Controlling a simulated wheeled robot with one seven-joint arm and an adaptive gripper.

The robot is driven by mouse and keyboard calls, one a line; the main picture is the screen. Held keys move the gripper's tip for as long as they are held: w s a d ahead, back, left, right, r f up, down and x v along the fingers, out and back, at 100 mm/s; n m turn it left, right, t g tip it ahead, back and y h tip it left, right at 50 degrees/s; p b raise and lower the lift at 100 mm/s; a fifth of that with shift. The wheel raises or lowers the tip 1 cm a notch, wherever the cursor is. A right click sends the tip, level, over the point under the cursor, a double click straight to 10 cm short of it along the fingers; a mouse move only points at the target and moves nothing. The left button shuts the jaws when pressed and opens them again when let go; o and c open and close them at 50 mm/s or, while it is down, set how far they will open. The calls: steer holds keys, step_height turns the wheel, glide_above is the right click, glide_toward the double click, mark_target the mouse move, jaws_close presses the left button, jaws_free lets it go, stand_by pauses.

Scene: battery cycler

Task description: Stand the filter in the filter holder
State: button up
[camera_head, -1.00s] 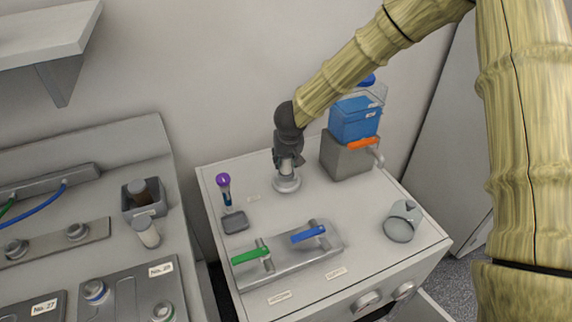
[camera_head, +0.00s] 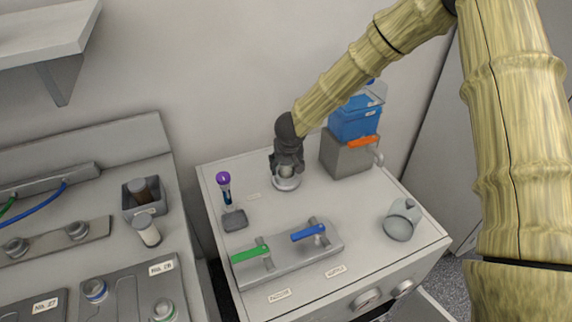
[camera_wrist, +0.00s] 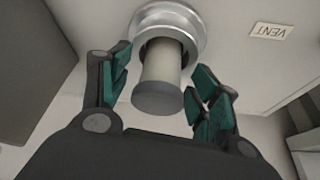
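The filter is a pale cylinder (camera_wrist: 162,62) with a grey end cap in the wrist view. It stands in a round silver ring-shaped holder (camera_wrist: 170,20), which I take as the filter holder. In the head view the holder (camera_head: 286,184) sits on the white cabinet top near the wall. My gripper (camera_head: 286,166) is over it and partly hides the filter. In the wrist view my gripper (camera_wrist: 160,92) is open, with one teal-padded finger on each side of the filter. Gaps show between the pads and the filter.
Right of the holder stands a grey block (camera_head: 346,155) with a blue box (camera_head: 354,120) and orange handle. A purple-capped tube (camera_head: 224,184) stands at left. A valve panel with green (camera_head: 250,254) and blue (camera_head: 308,233) levers and a grey cup-like part (camera_head: 400,222) are in front.

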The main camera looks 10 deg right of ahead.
steer(key=shift+r, duration=0.1)
steer(key=shift+r, duration=0.35)
steer(key=v, duration=1.1)
steer(key=shift+s+r, duration=0.15)
steer(key=shift+r, duration=0.05)
